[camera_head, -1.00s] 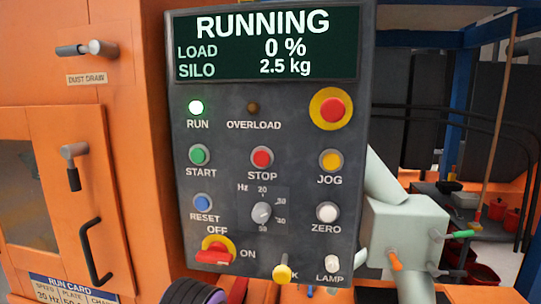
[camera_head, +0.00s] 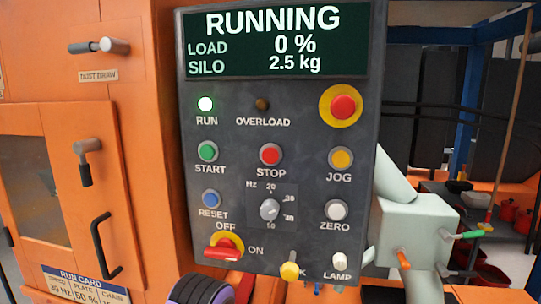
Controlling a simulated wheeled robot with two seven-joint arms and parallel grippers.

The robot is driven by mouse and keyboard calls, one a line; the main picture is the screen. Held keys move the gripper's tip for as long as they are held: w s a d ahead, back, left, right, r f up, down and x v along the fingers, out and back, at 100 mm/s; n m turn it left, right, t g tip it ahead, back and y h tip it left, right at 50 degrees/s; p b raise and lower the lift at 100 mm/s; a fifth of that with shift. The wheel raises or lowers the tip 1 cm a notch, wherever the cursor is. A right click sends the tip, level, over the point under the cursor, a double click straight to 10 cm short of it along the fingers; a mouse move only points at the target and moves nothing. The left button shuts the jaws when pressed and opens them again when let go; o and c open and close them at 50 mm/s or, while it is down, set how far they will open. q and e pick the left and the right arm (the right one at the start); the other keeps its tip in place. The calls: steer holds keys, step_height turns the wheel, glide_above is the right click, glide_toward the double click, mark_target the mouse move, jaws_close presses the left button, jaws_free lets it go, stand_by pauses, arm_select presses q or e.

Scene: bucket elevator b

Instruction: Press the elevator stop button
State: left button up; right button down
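The red STOP button (camera_head: 271,154) is in the middle of the dark control panel (camera_head: 225,110), between the green START button (camera_head: 208,151) and the yellow JOG button (camera_head: 341,158). Nothing covers it. The display (camera_head: 280,40) reads RUNNING, load 0 %, silo 2.5 kg. The RUN lamp (camera_head: 205,104) is lit, and the OVERLOAD lamp (camera_head: 263,105) is dark. A larger red mushroom button on a yellow ring (camera_head: 343,107) sits at the upper right. Neither of my grippers is in view.
Below are the blue RESET button (camera_head: 211,198), Hz dial (camera_head: 270,209), white ZERO button (camera_head: 336,210) and red ON/OFF switch (camera_head: 222,252). An orange cabinet (camera_head: 145,150) with handles stands left. A pale box with coloured levers (camera_head: 415,228) stands right.

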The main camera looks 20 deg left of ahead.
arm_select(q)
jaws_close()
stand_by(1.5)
